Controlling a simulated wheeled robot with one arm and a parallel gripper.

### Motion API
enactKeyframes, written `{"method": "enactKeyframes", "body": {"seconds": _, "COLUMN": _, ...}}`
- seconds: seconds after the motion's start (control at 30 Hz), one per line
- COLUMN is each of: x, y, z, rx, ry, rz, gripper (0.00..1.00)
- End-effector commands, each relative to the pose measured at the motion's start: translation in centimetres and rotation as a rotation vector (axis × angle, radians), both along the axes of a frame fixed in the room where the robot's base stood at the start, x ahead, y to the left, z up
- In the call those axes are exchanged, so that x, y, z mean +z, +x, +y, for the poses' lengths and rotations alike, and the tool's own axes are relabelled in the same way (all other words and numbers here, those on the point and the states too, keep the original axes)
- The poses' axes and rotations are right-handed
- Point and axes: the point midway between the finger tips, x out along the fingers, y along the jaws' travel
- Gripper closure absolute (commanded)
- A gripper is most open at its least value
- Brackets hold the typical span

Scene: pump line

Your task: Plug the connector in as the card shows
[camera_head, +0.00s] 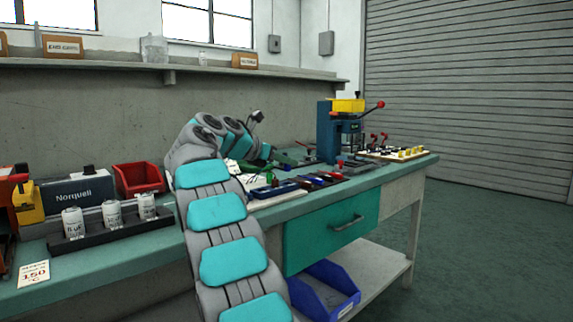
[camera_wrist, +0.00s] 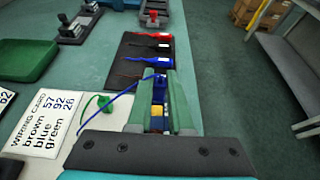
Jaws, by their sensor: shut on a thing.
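My gripper (camera_wrist: 160,80) is shut on a small blue connector (camera_wrist: 159,92), which shows between its green fingers. A thin blue wire (camera_wrist: 112,98) arcs from it to the left. A small green connector (camera_wrist: 104,101) with a green wire lies beside the card. A yellow-orange piece (camera_wrist: 156,116) shows low between the fingers; I cannot tell what it belongs to. No socket is clearly seen. In the head view, my gripper (camera_head: 286,159) is over the bench, its grip too small to read.
A dark mat (camera_wrist: 133,50) with red, black and blue-handled tools lies beyond my gripper. A green tray (camera_wrist: 28,61) stands left. A blue press (camera_head: 327,135) stands at the bench's far end. A red bin (camera_head: 139,178) and canisters (camera_head: 73,222) stand left of my arm.

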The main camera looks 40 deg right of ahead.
Motion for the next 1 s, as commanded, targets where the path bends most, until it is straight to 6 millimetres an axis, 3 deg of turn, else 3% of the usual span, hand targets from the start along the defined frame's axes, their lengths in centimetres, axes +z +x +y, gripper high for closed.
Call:
{"method": "enactKeyframes", "body": {"seconds": 0.6, "x": -2.3, "y": -0.2, "z": 0.0, "rx": -0.002, "ry": 0.001, "rz": 0.002, "gripper": 1.0}}
{"method": "enactKeyframes", "body": {"seconds": 1.0, "x": -2.6, "y": -0.1, "z": 0.0, "rx": -0.001, "ry": 0.001, "rz": 0.0, "gripper": 1.0}}
